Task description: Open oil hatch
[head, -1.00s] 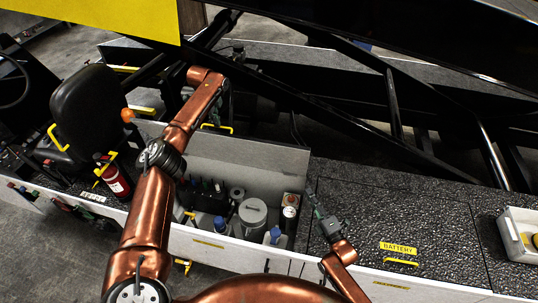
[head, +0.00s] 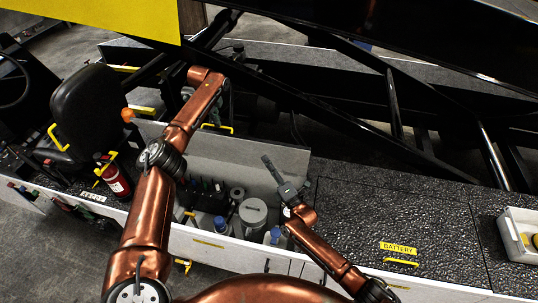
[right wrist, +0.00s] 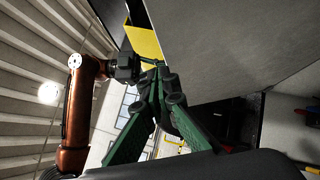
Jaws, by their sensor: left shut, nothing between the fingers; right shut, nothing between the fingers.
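The oil hatch lid (head: 262,158) is a grey panel that stands raised behind an open compartment (head: 188,241) in the head view. A yellow handle (head: 217,128) shows at its top edge. My left gripper (head: 228,103) is shut, just behind the lid near the handle; the arm partly hides it, and I cannot tell if it touches the lid. My right gripper (head: 267,160) is shut and empty, over the right part of the compartment in front of the lid. In the right wrist view its green fingers (right wrist: 157,64) meet beside a broad grey panel (right wrist: 235,45).
The compartment holds a round-lidded can (head: 253,212), blue-capped bottles (head: 274,236) and dark containers. A closed black BATTERY cover (head: 440,225) lies to the right. A seat (head: 88,110) and a fire extinguisher (head: 116,180) stand left. Black loader beams (head: 395,105) cross behind.

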